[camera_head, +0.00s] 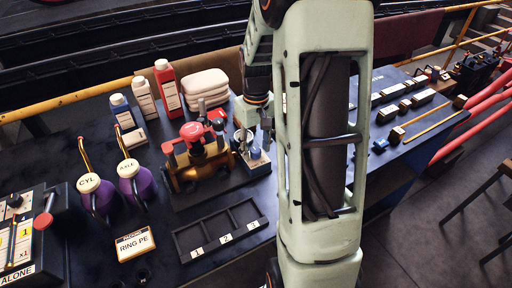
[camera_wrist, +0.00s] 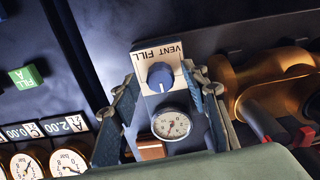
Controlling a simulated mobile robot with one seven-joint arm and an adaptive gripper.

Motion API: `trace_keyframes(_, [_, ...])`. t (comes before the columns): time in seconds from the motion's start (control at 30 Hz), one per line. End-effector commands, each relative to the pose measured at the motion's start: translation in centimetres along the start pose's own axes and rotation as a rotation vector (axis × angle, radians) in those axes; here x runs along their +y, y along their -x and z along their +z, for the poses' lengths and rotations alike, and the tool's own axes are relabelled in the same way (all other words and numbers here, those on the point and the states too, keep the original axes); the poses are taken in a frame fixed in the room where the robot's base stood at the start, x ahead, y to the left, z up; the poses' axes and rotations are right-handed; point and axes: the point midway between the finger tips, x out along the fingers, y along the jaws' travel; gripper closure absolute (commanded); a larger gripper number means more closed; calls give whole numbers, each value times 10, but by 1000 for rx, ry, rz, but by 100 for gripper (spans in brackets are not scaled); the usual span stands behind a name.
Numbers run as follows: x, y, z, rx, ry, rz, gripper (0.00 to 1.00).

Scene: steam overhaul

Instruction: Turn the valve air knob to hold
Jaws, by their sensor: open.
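The valve air knob is a round blue knob (camera_wrist: 160,76) on a cream plate (camera_wrist: 146,56) marked VENT and FILL in the wrist view. A pale line shows on the lower part of the knob. I cannot read a hold mark. A round white gauge (camera_wrist: 171,124) sits just below the knob. My gripper (camera_wrist: 160,84) is open, with one finger on each side of the knob and plate. Gaps show between the fingers and the knob. In the head view the small blue knob (camera_head: 255,152) stands just below my gripper (camera_head: 254,135), partly beside my arm.
A brass and red engine model (camera_head: 197,157) stands close left of the knob; its brass body (camera_wrist: 275,85) is near my right finger in the wrist view. A numbered black tray (camera_head: 222,227) lies in front. Two purple oil cans (camera_head: 136,184) and bottles (camera_head: 167,86) stand farther left.

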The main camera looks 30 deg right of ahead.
Motion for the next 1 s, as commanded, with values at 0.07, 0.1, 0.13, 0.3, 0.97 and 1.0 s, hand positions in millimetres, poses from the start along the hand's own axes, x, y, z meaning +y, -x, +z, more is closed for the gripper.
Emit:
trace_keyframes(0.07, [0, 10, -1, 5, 0, 2, 58])
trace_keyframes(0.1, [0, 16, -1, 5, 0, 2, 58])
trace_keyframes(0.13, [0, 22, -1, 6, 0, 2, 58])
trace_keyframes(0.3, [1, 60, -2, 7, 0, 3, 58])
trace_keyframes(0.97, [0, 117, 0, 2, 0, 1, 58])
trace_keyframes(1.0, [0, 117, 0, 2, 0, 1, 58])
